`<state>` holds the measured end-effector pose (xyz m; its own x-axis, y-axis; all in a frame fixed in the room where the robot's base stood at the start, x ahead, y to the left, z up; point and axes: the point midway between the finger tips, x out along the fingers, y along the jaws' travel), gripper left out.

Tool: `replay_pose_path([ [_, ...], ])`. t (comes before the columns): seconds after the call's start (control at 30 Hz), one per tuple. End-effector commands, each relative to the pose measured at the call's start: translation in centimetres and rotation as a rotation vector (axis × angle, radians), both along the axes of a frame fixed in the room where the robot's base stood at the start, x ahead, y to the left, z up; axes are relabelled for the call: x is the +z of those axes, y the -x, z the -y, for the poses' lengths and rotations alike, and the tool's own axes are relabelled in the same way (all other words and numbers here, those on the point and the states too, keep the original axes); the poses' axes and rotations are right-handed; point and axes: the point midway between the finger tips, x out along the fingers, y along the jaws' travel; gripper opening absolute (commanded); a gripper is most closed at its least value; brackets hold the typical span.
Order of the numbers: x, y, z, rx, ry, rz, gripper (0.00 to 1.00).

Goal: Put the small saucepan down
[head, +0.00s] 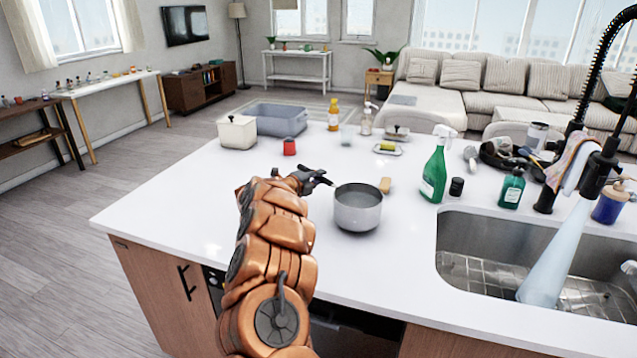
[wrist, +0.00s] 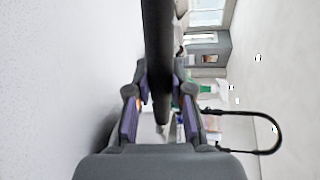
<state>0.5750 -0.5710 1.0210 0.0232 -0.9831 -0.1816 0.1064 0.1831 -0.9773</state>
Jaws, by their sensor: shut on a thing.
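The small saucepan (head: 358,212) is a light grey metal pan, upright at or just above the white island counter (head: 240,168). I cannot tell whether its base touches the counter. My gripper (head: 322,181) is just left of the pan, shut on its dark handle. In the wrist view, a dark bar, which looks like the handle (wrist: 158,50), runs between the two fingers of my gripper (wrist: 160,118). The pan's bowl is not clear in the wrist view. My gripper hides most of the handle in the head view.
A wooden-coloured block (head: 385,185) sits just behind the pan. A green spray bottle (head: 434,175) and dark jar (head: 456,188) stand to its right, near the sink (head: 480,245). A red item (head: 289,147) and white canister (head: 237,133) stand behind left. The counter's left front is clear.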

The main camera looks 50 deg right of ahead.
Motion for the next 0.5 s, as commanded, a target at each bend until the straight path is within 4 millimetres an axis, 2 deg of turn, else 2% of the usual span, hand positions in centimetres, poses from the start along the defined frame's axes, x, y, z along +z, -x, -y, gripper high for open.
replay_pose_path([
  [0.23,-1.9,0.0,0.0,-0.001,0.003,-0.004,0.0],
  [0.5,-2.1,0.0,0.0,0.0,0.004,-0.001,0.0],
])
